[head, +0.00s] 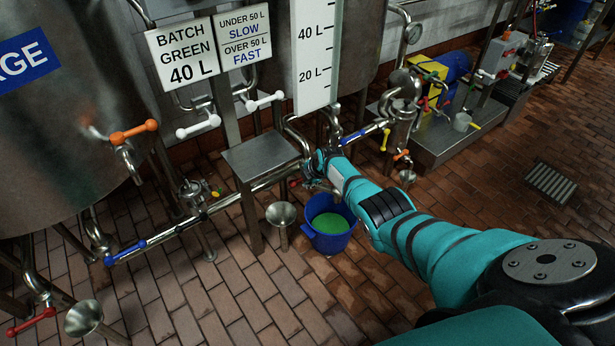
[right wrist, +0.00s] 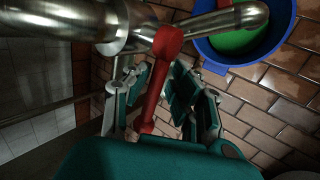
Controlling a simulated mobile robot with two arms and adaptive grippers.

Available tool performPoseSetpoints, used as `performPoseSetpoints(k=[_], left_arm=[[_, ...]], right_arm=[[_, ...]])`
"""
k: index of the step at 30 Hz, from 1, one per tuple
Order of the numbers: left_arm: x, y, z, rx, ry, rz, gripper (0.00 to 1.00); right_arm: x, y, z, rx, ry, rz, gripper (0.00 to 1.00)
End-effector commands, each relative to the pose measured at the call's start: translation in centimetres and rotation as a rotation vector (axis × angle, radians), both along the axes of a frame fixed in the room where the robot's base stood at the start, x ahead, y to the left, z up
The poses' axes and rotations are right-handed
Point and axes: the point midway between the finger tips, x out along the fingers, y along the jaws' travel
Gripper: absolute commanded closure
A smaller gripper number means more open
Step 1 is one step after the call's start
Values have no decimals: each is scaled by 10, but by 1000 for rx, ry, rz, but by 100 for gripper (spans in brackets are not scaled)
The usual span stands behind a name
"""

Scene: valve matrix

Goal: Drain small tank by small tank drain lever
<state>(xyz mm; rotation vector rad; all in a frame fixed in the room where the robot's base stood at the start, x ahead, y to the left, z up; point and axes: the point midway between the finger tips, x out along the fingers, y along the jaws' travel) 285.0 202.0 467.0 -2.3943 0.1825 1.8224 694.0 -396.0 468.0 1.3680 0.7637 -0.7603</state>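A red lever (right wrist: 160,80) on a metal pipe (right wrist: 205,22) shows in the right wrist view, its ball end at the pipe. My right gripper (right wrist: 158,98) has its fingers on either side of the lever, with a gap visible on the right. In the head view my right gripper (head: 312,172) is beside the pipework below the level gauge (head: 317,50), largely hidden by its own arm. The tank behind the gauge (head: 360,40) is partly visible. A blue bucket (head: 318,240) with green liquid stands beneath. My left gripper is not in view.
A large tank (head: 60,130) with an orange lever (head: 134,131) stands left. White levers (head: 198,127), blue levers (head: 125,252) and a steel stand (head: 260,155) are nearby. A funnel (head: 281,214) stands beside the bucket.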

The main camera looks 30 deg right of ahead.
Motion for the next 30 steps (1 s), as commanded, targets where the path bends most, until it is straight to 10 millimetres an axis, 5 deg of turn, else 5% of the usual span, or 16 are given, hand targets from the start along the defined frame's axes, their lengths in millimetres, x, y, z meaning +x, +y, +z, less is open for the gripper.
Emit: performPoseSetpoints(k=[14, 30], left_arm=[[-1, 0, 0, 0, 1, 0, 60], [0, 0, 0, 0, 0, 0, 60]], right_arm=[[-4, -4, 12, -6, -9, 0, 77], [-43, 0, 67, -5, -6, 1, 77]])
